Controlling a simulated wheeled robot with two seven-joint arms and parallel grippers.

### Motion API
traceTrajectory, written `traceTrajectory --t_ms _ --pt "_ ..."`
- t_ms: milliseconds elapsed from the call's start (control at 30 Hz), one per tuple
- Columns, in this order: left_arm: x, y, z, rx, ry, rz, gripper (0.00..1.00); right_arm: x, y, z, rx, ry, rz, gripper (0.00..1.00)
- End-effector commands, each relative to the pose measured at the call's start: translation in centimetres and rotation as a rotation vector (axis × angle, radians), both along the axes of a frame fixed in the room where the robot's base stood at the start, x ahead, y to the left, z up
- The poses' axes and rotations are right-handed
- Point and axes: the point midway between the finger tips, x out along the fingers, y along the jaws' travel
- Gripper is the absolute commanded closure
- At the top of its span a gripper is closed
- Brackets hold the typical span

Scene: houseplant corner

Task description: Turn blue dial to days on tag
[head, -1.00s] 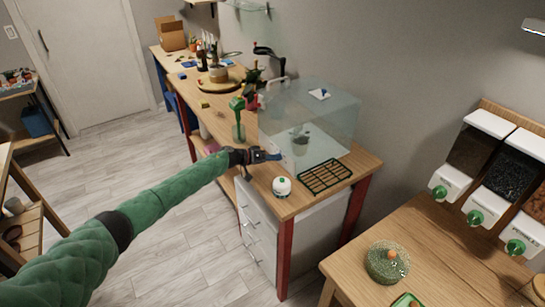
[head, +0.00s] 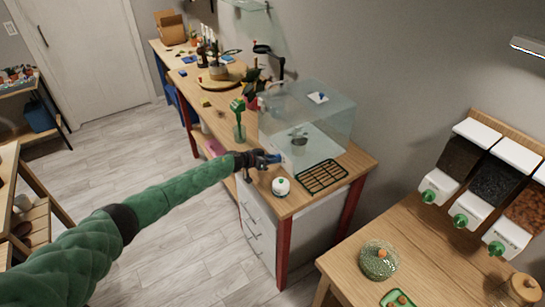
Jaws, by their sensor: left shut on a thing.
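My left gripper (head: 267,159) is at the front left corner of the clear glass case (head: 333,118) on the long wooden bench. It is shut on a small blue part at its tip, which looks like the blue dial; the fingers hide most of it. The dial's marks and setting are too small to read. A small white piece with a dark blue spot (head: 317,97) sits on top of the case. I cannot make out a tag with readable days. My right gripper is not in view.
At right are dispensers (head: 483,185) and a glass jar (head: 379,260).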

Motion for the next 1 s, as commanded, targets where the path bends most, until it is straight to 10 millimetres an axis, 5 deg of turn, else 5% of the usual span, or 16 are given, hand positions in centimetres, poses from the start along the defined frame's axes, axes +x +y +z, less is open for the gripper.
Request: traceTrajectory --t_ms 533,567,667,1000 --pt "0.02 0.05 -0.02 0.018 -0.025 0.001 0.96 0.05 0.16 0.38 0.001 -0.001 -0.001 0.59" --pt "0.02 0.05 -0.02 0.018 -0.025 0.001 0.71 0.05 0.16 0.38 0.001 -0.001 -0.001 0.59" --pt "0.02 0.04 -0.02 0.018 -0.025 0.001 0.52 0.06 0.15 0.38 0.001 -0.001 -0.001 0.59" --pt "-0.06 0.12 0.02 0.018 -0.025 0.0 0.52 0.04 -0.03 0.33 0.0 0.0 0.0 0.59"
